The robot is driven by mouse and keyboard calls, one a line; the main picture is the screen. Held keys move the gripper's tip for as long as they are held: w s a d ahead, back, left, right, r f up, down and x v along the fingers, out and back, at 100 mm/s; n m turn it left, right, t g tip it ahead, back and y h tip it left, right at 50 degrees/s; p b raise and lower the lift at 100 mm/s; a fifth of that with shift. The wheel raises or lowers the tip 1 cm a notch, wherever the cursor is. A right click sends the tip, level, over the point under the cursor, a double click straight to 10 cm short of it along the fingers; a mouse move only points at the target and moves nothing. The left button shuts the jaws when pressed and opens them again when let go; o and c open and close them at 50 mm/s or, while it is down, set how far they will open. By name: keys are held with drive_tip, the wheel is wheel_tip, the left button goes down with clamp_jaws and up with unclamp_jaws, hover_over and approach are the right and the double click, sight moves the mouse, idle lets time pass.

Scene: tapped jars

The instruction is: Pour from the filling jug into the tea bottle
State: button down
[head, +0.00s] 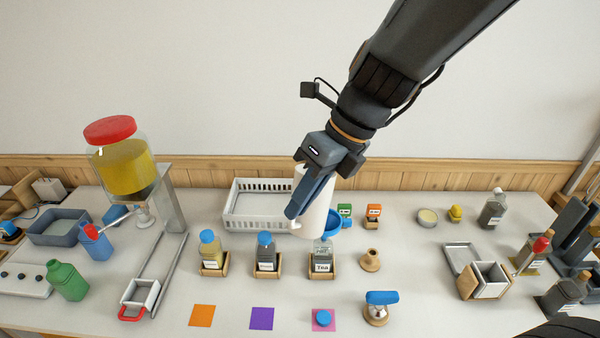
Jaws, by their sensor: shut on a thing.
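My gripper (298,205) is shut on a white jug (318,208), which I take for the filling jug. The jug is held in the air behind and above the tea bottle (322,259) and leans a little. The tea bottle is grey and clear, has a "Tea" label, shows no cap, and stands in a wooden holder (325,274). A blue funnel-like piece (336,223) shows beside the jug, above the bottle; I cannot tell whether it touches either. The jug's opening and contents are hidden, and I see no stream.
Two capped bottles (209,249) (266,252) stand in holders to the left. A blue cap (323,317) lies on a pink square. A wooden stand (370,260) is close on the right. A white basket (258,205) is behind. A yellow-filled dispenser (125,165) stands left.

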sight(296, 223)
drive_tip(key=shift+w+f, duration=0.15)
drive_tip(key=shift+f, duration=1.65)
drive_tip(key=r, duration=0.1)
drive_tip(key=r+g+y, duration=0.1)
drive_tip(key=r+m+g, duration=0.1)
drive_tip(key=shift+w+d+r+y, duration=0.2)
drive_tip(key=shift+w+r+y, duration=0.15)
drive_tip(key=shift+w+y, duration=0.05)
drive_tip(key=shift+s, duration=0.1)
